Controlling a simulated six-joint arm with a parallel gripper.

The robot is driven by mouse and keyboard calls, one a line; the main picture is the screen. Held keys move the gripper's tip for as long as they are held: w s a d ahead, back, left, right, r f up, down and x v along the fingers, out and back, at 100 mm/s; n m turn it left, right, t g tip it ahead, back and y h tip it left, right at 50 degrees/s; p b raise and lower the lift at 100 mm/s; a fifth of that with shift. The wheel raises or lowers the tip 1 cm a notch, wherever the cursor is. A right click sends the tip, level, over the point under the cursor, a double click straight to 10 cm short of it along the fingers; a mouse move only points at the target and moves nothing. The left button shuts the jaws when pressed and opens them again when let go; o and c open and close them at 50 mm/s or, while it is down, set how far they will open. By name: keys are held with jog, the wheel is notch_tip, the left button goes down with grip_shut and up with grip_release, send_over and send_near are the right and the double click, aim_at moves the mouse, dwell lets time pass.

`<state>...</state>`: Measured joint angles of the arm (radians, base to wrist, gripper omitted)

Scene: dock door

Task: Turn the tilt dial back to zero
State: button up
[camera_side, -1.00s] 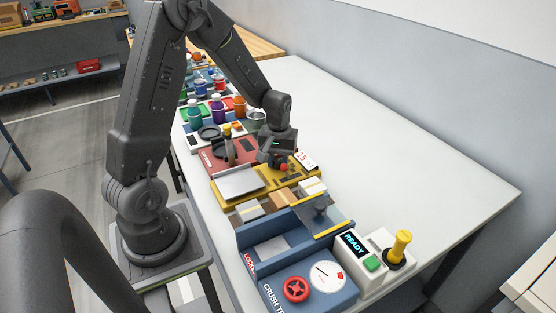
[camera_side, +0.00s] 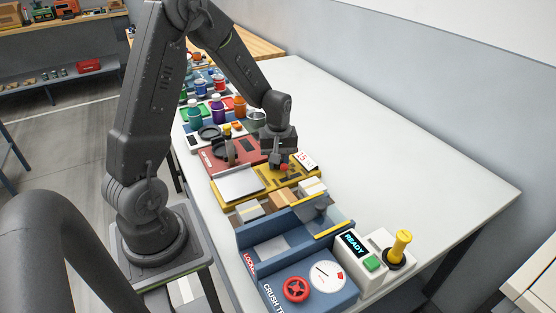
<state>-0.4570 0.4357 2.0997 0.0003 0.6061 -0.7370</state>
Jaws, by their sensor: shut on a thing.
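The tilt unit is a yellow panel (camera_side: 262,200) in the middle of the row on the bench, with a flat silver plate (camera_side: 238,184) at its left. A small red part, seemingly the dial (camera_side: 285,167), shows beside my fingertips. My gripper (camera_side: 277,164) points down over the panel and is shut on what looks like the dial. The fingers and wrist hide most of the dial and its marks.
Just in front lie boxes (camera_side: 280,200) and a blue crush-test unit (camera_side: 318,291) with a red handwheel (camera_side: 296,289). A READY box (camera_side: 352,246) and a yellow lever (camera_side: 400,246) stand at right. Jars (camera_side: 217,110) stand behind. The white bench (camera_side: 400,165) is clear on the right.

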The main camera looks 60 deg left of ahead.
jog(key=o, duration=0.6)
jog(key=shift+o, duration=0.2)
notch_tip(320, 180, up, 14)
jog(key=s+d+r+m+t, duration=0.2)
jog(key=s+d+r+m, duration=0.1)
jog(key=s+d+m, duration=0.3)
jog(key=s+d+r+m+t, duration=0.3)
jog(key=s+d+m, duration=0.4)
jog(key=d, duration=0.3)
jog(key=shift+s+d+r+m+t, duration=0.35)
jog(key=shift+s+r, duration=0.3)
jog(key=shift+s, duration=0.2)
